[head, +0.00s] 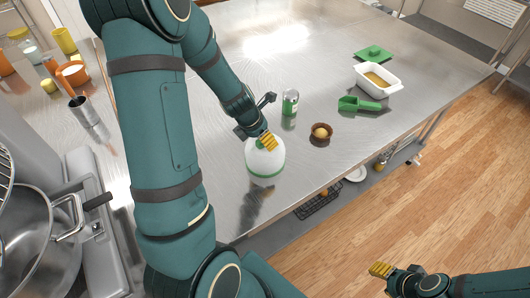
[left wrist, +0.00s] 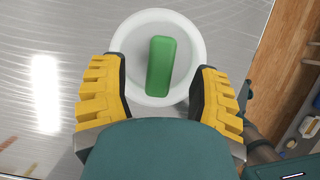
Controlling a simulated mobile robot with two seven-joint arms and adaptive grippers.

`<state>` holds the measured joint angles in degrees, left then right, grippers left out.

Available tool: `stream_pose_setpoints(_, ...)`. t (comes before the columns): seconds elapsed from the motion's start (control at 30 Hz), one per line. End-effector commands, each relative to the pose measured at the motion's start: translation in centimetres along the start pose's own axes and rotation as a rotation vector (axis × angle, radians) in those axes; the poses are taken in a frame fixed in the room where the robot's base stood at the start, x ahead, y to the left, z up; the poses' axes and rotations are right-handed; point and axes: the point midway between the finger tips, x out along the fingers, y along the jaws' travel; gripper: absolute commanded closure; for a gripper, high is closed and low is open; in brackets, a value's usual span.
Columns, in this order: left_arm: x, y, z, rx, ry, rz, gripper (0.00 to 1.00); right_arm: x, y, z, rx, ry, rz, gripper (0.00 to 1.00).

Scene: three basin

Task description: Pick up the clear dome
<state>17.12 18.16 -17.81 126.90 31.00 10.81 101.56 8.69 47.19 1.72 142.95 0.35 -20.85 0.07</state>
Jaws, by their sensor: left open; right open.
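The clear dome (head: 265,162) stands upright on the steel table, pale with a green band near its base. In the left wrist view its round rim (left wrist: 128,32) surrounds a green handle (left wrist: 160,66). My left gripper (head: 267,141) is directly above the dome. In the left wrist view, my left gripper's yellow fingers (left wrist: 160,88) are open on either side of the handle's near end, with visible gaps and nothing held. My right gripper (head: 381,270) is open and empty, away from the table over the wooden floor at lower right.
A green can (head: 290,103) and a brown bowl with a yellow-orange item (head: 321,133) stand right of the dome. A green scoop (head: 358,104), a white dish (head: 391,83) and a green lid (head: 374,54) lie farther right. The far middle tabletop is clear.

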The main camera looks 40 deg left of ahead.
Motion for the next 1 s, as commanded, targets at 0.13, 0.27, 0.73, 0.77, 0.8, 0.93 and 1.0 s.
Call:
stream_pose_setpoints(0.13, 1.9, 0.0, -0.1, -0.001, 0.001, -0.001, 0.38, 1.0, 0.3, 0.1, -0.001, 0.001, 0.001, 0.53)
stream_pose_setpoints(0.27, 2.1, 0.0, 0.0, 0.0, 0.0, -0.001, 0.38, 1.0, 0.3, 0.1, 0.0, 0.001, 0.002, 0.53)
stream_pose_setpoints(0.73, 2.0, 0.0, 0.0, 0.0, 0.0, 0.0, 1.0, 1.0, 0.3, 0.1, 0.0, 0.001, 0.002, 0.53)
stream_pose_setpoints(0.77, 2.1, 0.0, 0.0, 0.0, 0.0, 0.0, 1.0, 1.0, 0.3, 0.1, 0.0, 0.001, 0.002, 0.53)
stream_pose_setpoints(0.8, 2.1, -0.1, 0.0, 0.0, 0.0, -0.001, 1.0, 1.0, 0.3, 0.1, 0.0, 0.001, 0.002, 0.53)
stream_pose_setpoints(0.93, 2.1, -0.1, 0.0, 0.0, 0.0, -0.001, 1.0, 1.0, 0.3, 0.1, 0.0, 0.001, 0.002, 0.53)
stream_pose_setpoints(1.0, 2.1, -0.1, 0.0, 0.0, 0.001, -0.001, 1.0, 1.0, 0.3, 0.1, 0.0, 0.0, 0.002, 0.53)
